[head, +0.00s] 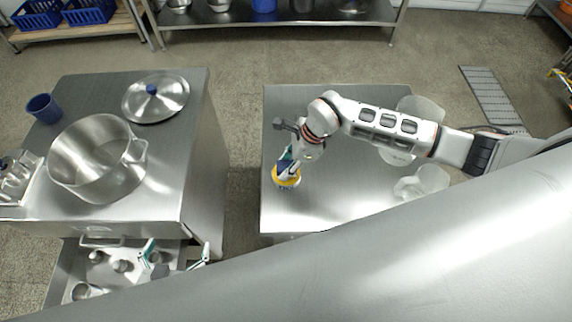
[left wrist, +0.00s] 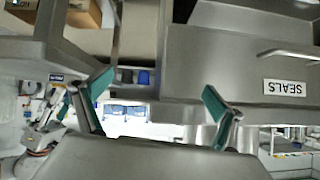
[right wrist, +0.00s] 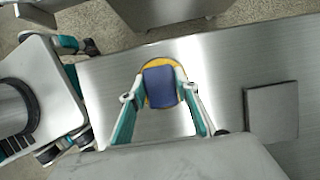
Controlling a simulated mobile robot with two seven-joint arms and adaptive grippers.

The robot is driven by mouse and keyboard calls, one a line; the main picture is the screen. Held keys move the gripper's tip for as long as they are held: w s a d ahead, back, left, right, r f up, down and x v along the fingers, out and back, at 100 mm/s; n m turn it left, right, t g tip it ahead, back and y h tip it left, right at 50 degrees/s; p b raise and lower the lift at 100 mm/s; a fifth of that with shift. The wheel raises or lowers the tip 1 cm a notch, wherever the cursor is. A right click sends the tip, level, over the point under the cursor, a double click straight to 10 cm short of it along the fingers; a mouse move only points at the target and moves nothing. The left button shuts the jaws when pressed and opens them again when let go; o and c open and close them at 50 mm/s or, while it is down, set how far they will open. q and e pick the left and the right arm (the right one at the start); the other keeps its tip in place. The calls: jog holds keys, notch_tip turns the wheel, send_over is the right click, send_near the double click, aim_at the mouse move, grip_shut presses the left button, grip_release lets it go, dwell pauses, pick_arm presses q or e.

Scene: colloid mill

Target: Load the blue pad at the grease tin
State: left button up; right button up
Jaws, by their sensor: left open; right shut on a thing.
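My right gripper (head: 289,163) is over the left edge of the right steel table. In the right wrist view its fingers (right wrist: 160,84) are shut on the blue pad (right wrist: 160,90). The grease tin (head: 287,184) shows as a yellow round beneath the gripper. In the right wrist view the tin's yellow (right wrist: 151,66) shows around the pad; I cannot tell whether the pad touches the grease. My left gripper (head: 175,256) is open and empty, low at the open drawer. In the left wrist view its fingers (left wrist: 160,105) are spread wide.
The left table carries a steel pot (head: 97,190), a lid with a blue knob (head: 155,108) and a blue cup (head: 44,108). An open drawer (head: 66,270) holds metal parts. Clear containers (head: 421,182) stand on the right table. A grey square plate (right wrist: 271,112) lies beside the tin.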

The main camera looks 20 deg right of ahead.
aim_at(286, 165)
dwell(0.4)
jog(key=shift+r+p, duration=2.9)
jog(key=shift+r, duration=0.6)
